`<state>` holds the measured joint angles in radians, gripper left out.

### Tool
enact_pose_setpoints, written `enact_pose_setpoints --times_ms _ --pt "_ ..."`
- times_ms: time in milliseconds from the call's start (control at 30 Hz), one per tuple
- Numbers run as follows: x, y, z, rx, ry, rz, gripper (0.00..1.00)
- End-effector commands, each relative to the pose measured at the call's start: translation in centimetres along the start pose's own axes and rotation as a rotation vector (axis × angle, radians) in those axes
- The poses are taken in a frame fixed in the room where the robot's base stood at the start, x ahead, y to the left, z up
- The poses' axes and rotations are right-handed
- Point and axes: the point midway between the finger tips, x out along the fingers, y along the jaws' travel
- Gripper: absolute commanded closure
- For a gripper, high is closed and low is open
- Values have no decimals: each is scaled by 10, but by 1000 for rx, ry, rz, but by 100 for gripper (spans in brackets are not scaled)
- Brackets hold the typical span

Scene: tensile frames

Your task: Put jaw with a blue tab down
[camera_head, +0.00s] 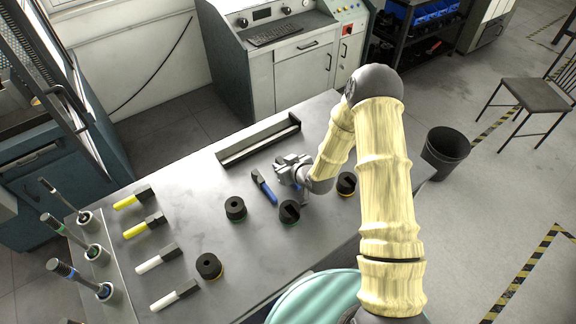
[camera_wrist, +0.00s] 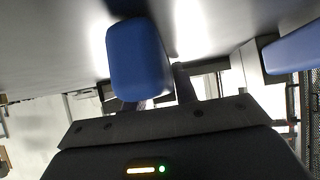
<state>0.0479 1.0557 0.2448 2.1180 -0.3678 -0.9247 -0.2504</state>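One jaw with a blue tab (camera_head: 269,194) lies on the grey table, its black end toward the back left. My gripper (camera_head: 300,187) is low over the table, just right of that jaw. In the wrist view a blue tab (camera_wrist: 138,58) is large and close at the fingers of my gripper (camera_wrist: 160,98), which appear shut on it. Its dark end is hidden there. Another blue tab (camera_wrist: 294,48) shows at the right edge of the wrist view, apart from the fingers. In the head view my gripper mostly hides the held jaw.
Black round parts stand nearby: one green-based (camera_head: 235,208), one below my gripper (camera_head: 289,213), one at right (camera_head: 346,184), one in front (camera_head: 209,266). Yellow-tab (camera_head: 130,201) and white-tab jaws (camera_head: 156,261) lie left. A long tray (camera_head: 258,140) lies at the back.

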Motion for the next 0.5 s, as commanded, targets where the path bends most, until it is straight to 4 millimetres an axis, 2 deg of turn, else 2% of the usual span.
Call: enact_pose_setpoints --times_ms 33,167,200,500 --pt "-1 -10 8 0 -24 -23 60" --pt "-5 -11 1 0 -24 -24 60" --pt "-8 -9 4 0 -24 -22 60" --pt "-58 -4 1 1 -15 -11 60"
